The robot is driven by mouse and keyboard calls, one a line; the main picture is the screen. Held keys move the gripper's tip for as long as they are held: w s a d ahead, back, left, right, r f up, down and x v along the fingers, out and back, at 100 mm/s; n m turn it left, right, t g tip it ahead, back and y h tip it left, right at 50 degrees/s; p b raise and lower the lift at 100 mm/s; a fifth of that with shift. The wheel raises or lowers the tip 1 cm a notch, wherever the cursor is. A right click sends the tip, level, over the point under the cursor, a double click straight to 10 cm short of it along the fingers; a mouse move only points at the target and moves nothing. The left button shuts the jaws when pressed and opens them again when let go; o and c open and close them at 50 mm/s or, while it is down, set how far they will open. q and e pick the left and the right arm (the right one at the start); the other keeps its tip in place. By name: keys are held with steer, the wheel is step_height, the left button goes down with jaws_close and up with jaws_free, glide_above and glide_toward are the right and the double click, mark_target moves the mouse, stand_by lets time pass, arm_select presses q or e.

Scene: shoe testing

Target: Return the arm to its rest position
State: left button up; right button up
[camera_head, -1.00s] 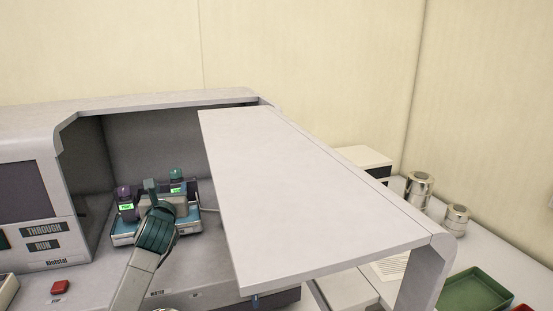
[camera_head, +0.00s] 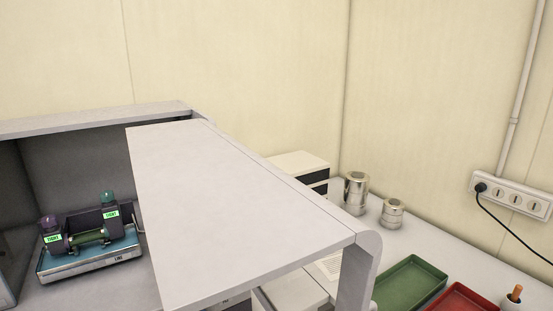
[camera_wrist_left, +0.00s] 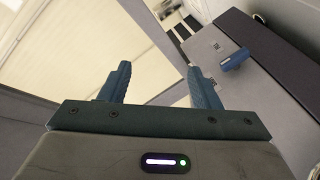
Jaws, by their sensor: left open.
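My left gripper (camera_wrist_left: 160,88) shows in the left wrist view with its two dark blue fingers spread apart and nothing between them. It is open and empty. Beyond its fingers are a pale panel and a grey surface with a blue handle (camera_wrist_left: 236,54). My left arm is not in the head view. My right gripper is in neither view.
A large raised grey lid (camera_head: 235,215) fills the middle. At right are metal canisters (camera_head: 356,192), a green tray (camera_head: 410,285), a red tray (camera_head: 462,302) and a wall socket strip (camera_head: 510,194).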

arm_select(q)
steer(key=s+a+f+m+g+y, duration=0.2)
steer(key=s+a+f+g+y, duration=0.3)
steer(key=s+f, duration=0.4)
steer(key=s+a+f+m+g+y, duration=0.2)
steer(key=s+a+f+g+y, duration=0.4)
steer(key=s, duration=0.5)
step_height(320, 180, down, 40)
steer(key=s+a+b, duration=0.1)
steer(key=a+b, duration=0.1)
steer(key=b, duration=0.5)
steer(key=s+a+f+n+g+b, duration=0.1)
steer(key=s+f+b, duration=0.3)
steer(key=s+f, duration=1.4)
step_height(320, 180, down, 4)
steer(key=shift+f, duration=0.1)
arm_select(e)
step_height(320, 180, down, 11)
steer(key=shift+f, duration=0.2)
arm_select(q)
steer(key=shift+a, duration=0.1)
steer(key=shift+c, duration=0.5)
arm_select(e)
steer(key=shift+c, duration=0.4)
